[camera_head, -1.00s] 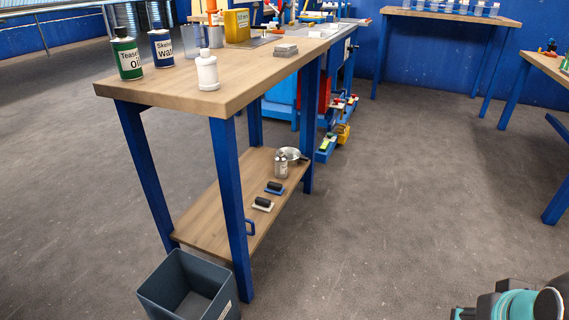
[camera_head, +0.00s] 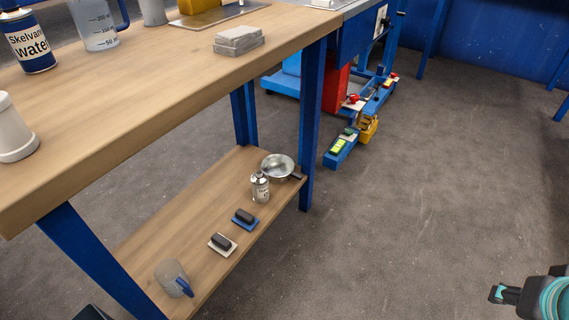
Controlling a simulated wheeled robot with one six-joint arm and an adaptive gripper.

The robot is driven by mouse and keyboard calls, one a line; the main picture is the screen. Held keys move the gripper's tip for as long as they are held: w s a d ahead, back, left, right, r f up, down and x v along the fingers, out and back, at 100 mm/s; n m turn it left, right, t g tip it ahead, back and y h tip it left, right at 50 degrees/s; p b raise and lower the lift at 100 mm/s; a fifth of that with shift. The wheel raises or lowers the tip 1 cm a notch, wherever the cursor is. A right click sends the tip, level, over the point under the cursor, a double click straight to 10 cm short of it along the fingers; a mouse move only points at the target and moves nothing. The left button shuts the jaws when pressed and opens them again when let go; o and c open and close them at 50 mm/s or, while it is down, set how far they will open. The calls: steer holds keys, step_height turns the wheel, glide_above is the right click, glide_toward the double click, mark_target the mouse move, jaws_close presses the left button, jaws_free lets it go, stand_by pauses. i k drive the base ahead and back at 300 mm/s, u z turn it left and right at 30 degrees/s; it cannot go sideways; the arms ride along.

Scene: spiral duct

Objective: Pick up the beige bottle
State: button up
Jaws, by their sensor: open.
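A small bottle (camera_head: 260,187) with a pale label and dark markings stands upright on the lower wooden shelf, beside a metal pan. A pale off-white bottle (camera_head: 14,130) stands near the tabletop's front edge, cut off by the left picture edge. Neither is clearly beige, so I cannot tell which is the beige bottle. My gripper (camera_head: 503,293) shows at the lower right with dark fingers, open. It is over the floor, well apart from both bottles, and I see nothing held in it.
The workbench top (camera_head: 130,70) bears a blue can (camera_head: 27,42), a measuring jug (camera_head: 97,27) and grey blocks (camera_head: 239,41). The lower shelf (camera_head: 185,205) holds a pan (camera_head: 278,166), two brushes and a clear jug (camera_head: 172,280). The floor at right is free.

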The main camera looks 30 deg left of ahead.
mark_target(260, 179)
steer(key=i, duration=1.1)
steer(key=u, duration=3.5)
